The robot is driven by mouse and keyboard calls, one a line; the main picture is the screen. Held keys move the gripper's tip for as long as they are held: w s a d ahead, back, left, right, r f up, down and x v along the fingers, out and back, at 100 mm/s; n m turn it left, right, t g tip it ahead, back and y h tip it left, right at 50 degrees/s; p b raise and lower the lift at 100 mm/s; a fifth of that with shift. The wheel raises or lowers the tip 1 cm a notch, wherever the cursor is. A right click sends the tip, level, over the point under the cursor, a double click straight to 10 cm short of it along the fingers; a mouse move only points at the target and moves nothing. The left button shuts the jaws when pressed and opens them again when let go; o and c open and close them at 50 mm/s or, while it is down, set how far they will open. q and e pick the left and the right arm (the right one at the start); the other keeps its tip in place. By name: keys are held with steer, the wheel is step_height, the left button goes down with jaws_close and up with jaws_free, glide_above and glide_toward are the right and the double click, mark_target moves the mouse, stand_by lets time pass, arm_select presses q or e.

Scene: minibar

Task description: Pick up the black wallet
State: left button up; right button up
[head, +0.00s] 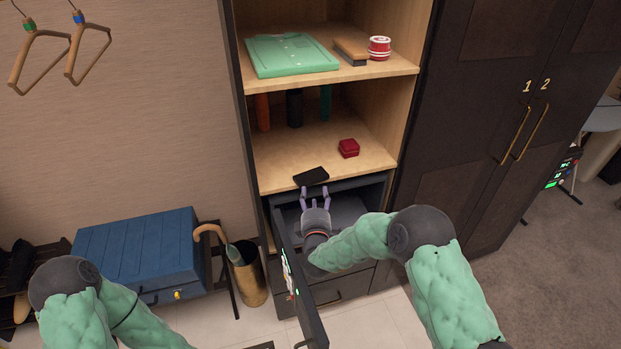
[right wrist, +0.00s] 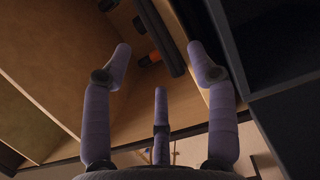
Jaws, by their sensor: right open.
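The black wallet (head: 311,176) lies flat at the front edge of the lower open shelf (head: 283,178).
A dark red box (head: 348,148) stands right of the wallet. Several upright cylinders, one black (head: 294,108), are at the back of that shelf. The upper shelf holds a green folded item (head: 290,54). A blue case (head: 140,248) is at left.

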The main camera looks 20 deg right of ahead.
mark_target(312, 183)
steer(key=x, duration=0.4)
steer(key=shift+w+a+r+b, duration=0.1)
steer(key=shift+w+a+b, duration=0.25)
steer(key=shift+w, duration=0.05)
steer(key=shift+w+d, duration=0.15)
steer(key=shift+w, duration=0.2)
steer(key=shift+r, duration=0.1)
jaws_close()
